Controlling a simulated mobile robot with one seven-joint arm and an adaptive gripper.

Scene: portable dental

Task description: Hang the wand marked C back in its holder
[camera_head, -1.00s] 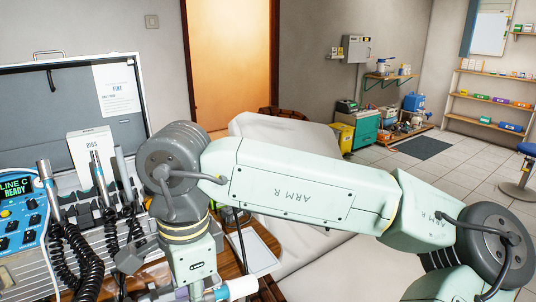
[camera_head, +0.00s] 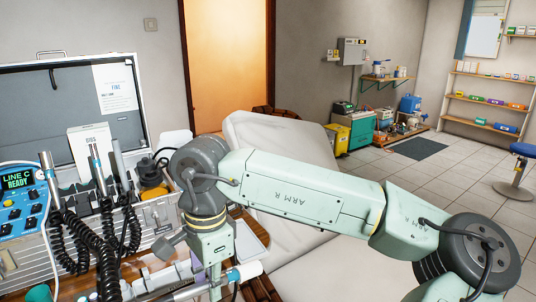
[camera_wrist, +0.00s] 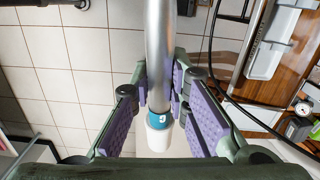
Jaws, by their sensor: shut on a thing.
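The wand marked C (camera_wrist: 158,58) is a silver tube with a blue band lettered C and a white end. My gripper (camera_wrist: 162,92) is shut on it, with purple pads on both sides near the band. In the head view the wand's pale end with its blue band (camera_head: 244,272) shows low in the picture, lying nearly level; my gripper's fingers are hard to make out there. The holder (camera_head: 84,198) is a dark slotted rack at the left, up and left of the held wand. Other silver wands (camera_head: 97,166) stand upright in it.
A blue control unit (camera_head: 17,205) at the far left reads "LINE C READY". Black coiled hoses (camera_head: 80,250) hang before the rack. A dark round jar (camera_head: 150,176) stands right of the rack, close to my arm. A pale dental chair (camera_head: 275,150) is behind my arm.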

